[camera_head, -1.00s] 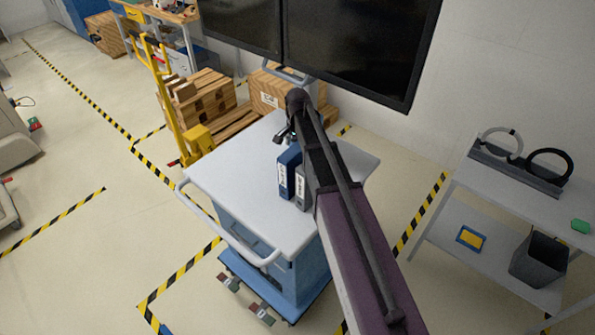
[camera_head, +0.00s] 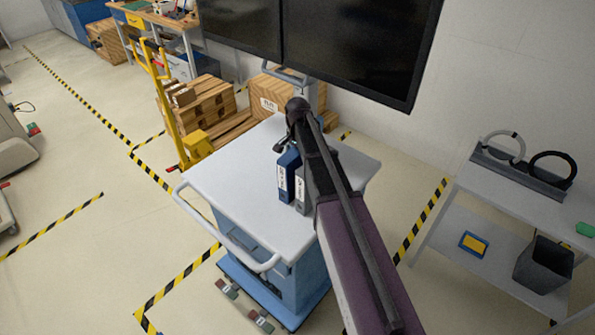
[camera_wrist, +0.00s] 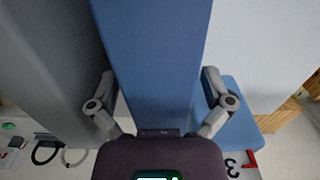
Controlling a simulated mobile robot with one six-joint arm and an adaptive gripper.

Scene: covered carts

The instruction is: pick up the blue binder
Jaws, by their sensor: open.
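The blue binder (camera_head: 288,174) stands upright on the grey-white top of a covered cart (camera_head: 235,190). In the wrist view the blue binder (camera_wrist: 157,60) fills the middle of the picture. My gripper (camera_head: 281,146) is at the binder's top edge in the head view, partly hidden by my arm. In the wrist view my open gripper (camera_wrist: 158,106) has one finger on each side of the blue binder. A grey binder (camera_head: 301,190) stands right beside it; it also shows at the left of the wrist view (camera_wrist: 45,60), close to the left finger.
Two dark screens (camera_head: 350,45) hang behind the cart. A side table (camera_head: 515,200) with a ring rack (camera_head: 520,172) stands at right. A yellow pallet truck (camera_head: 165,100) and wooden boxes (camera_head: 208,100) are at back left. The cart top left of the binders is clear.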

